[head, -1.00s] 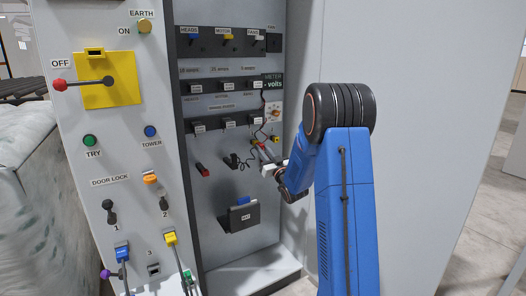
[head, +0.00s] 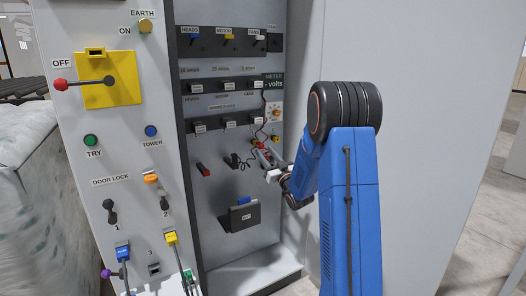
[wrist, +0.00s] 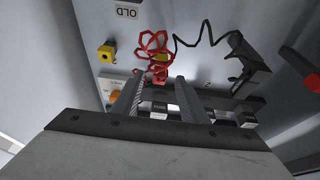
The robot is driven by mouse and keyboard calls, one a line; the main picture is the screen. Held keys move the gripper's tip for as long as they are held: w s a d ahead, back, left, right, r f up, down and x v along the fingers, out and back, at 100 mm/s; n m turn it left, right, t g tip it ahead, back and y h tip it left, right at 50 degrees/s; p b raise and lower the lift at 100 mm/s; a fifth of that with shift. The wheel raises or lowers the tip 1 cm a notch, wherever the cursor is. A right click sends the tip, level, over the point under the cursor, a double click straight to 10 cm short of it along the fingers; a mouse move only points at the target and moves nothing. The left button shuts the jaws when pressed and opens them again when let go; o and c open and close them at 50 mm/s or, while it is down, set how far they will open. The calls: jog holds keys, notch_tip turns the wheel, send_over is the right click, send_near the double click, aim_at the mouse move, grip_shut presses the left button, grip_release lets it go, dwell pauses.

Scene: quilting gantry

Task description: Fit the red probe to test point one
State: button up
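My gripper (wrist: 159,80) is open in the wrist view, its two grey fingers parted with a clear gap. Beyond the gap hangs a coiled red lead (wrist: 153,42), with a red piece (wrist: 158,74), probably the red probe, between the fingertip lines. I cannot tell whether the fingers touch it. One yellow socket (wrist: 106,53) is left of the fingers; another yellow patch (wrist: 160,57) shows behind the red lead. In the head view my gripper (head: 264,157) is close to the panel, below two yellow sockets (head: 276,138). Which socket is test point one is unreadable.
A black probe holder (head: 231,161) and a red-handled piece (head: 203,169) are left of my gripper. A dark box (head: 240,217) juts out below. The meter (head: 273,85) and switch rows are above. The cabinet side wall is close on the right.

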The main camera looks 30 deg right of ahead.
jog(key=v, duration=1.3)
jog(key=shift+s, duration=0.3)
jog(key=shift+f, duration=0.1)
jog(key=s+a+r+m+g+h, duration=0.1)
jog(key=s+a+r+g+h, duration=0.15)
jog(key=s+a+g, duration=0.5)
jog(key=s+a+f+g, duration=0.1)
jog(key=s+a+g, duration=0.2)
jog(key=s, duration=0.7)
jog(key=s+a+f+g+y, duration=0.1)
jog(key=s+a+g, duration=0.2)
jog(key=s+a, duration=0.4)
jog(key=s+a+f+g, duration=0.2)
jog(key=s+a, duration=0.3)
jog(key=s, duration=0.9)
jog(key=shift+s+g+y, duration=0.2)
jog(key=shift+g+y, duration=0.15)
jog(key=shift+g, duration=0.5)
